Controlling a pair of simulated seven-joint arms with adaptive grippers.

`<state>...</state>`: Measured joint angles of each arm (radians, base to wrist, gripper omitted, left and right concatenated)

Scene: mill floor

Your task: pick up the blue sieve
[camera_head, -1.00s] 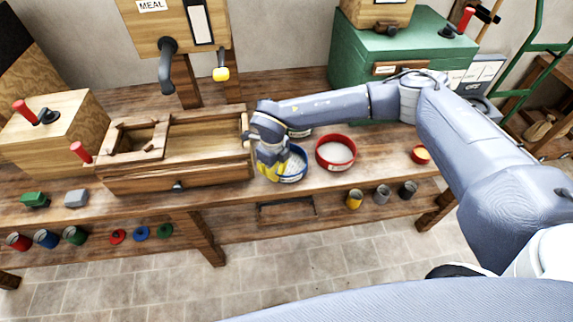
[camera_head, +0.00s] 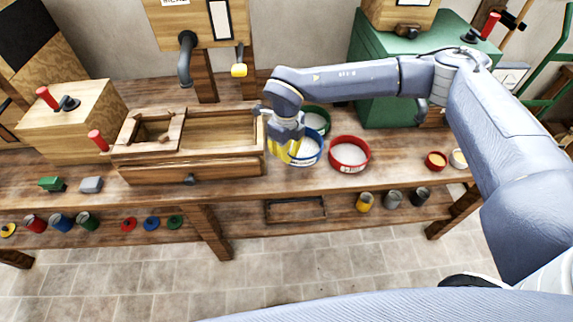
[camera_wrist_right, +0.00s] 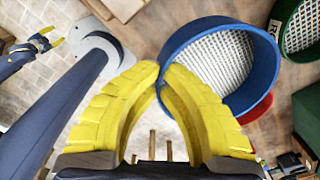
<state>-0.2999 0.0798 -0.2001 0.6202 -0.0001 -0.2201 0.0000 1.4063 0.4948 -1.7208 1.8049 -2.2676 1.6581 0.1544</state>
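The blue sieve (camera_head: 306,159) is a round blue ring with a pale mesh, above the workbench in the head view. In the right wrist view the sieve (camera_wrist_right: 262,55) fills the upper right, its mesh facing the camera. My right gripper (camera_head: 287,158) is at its left side, yellow fingers pointing down. In the wrist view the right gripper (camera_wrist_right: 160,76) has its fingertips closed together on the sieve's rim. How far it hangs above the bench is hard to tell. My left gripper (camera_wrist_right: 50,38) shows small at the upper left of the wrist view, fingers apart and empty.
A red sieve (camera_head: 349,167) stands just right of the blue one. A green sieve (camera_head: 325,121) is close behind it. A wooden trough box (camera_head: 190,170) is close on the left, and a green chest (camera_head: 385,105) stands behind.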

